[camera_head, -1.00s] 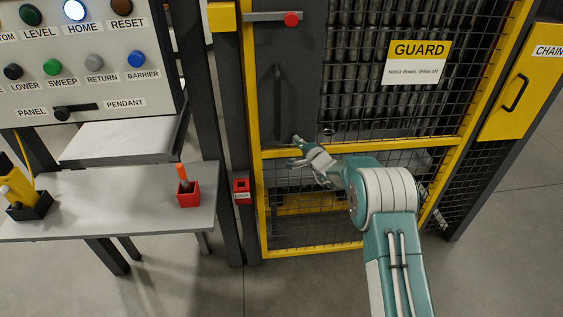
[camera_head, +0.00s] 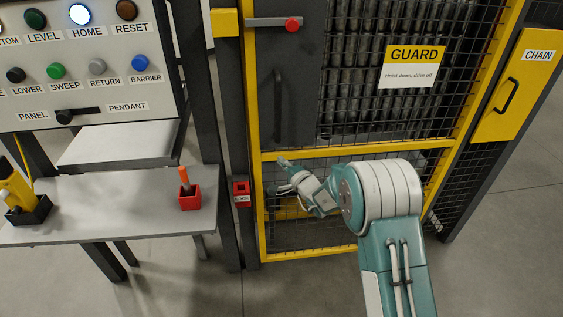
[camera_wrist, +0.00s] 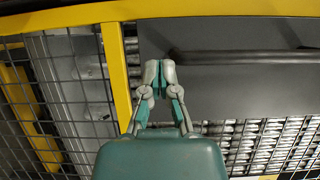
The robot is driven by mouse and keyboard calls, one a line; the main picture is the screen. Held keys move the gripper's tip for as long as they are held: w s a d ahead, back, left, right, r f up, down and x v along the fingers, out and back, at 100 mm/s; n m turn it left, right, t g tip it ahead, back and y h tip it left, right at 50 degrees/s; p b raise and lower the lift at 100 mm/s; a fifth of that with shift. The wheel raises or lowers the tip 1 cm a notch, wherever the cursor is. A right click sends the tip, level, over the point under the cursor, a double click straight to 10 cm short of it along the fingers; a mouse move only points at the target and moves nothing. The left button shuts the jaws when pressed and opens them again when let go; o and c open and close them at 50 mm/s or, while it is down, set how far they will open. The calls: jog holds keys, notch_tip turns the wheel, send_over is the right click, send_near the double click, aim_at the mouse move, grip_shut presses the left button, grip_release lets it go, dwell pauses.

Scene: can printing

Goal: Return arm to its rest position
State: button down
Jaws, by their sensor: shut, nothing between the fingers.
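My gripper (camera_head: 283,166) is at the end of my teal and white arm, in front of the yellow-framed guard door (camera_head: 357,152) in the head view. It is empty. In the wrist view my gripper (camera_wrist: 160,65) has its grey fingertips together, with the dark door panel (camera_wrist: 215,90) behind them. A yellow frame bar (camera_wrist: 117,75) shows to the left of the fingers. I cannot tell the exact gap between the gripper and the door.
A control panel (camera_head: 115,85) with labelled buttons stands at upper left; HOME (camera_head: 80,14) looks lit white. Below it a grey table (camera_head: 110,215) holds a red box (camera_head: 190,198) and a yellow pendant (camera_head: 17,187). A red lock box (camera_head: 241,194) is on the post. Floor is clear at right.

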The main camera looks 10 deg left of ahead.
jog(key=s+d+r+n+g, duration=0.4)
jog(key=s+r+g, duration=0.1)
jog(key=s+r, duration=0.4)
jog(key=s+d+r+n+g, duration=0.3)
jog(key=s+r+n+g, duration=0.1)
jog(key=s+r, duration=0.5)
jog(key=s+d+f+n+t+h, duration=0.1)
jog(key=s+d+h, duration=1.1)
jog(key=s+d, duration=1.1)
jog(key=shift+d+f+t+h, duration=0.2)
jog(key=shift+d+t+h, duration=0.2)
jog(key=shift+d, duration=0.6)
jog(key=shift+s, duration=0.1)
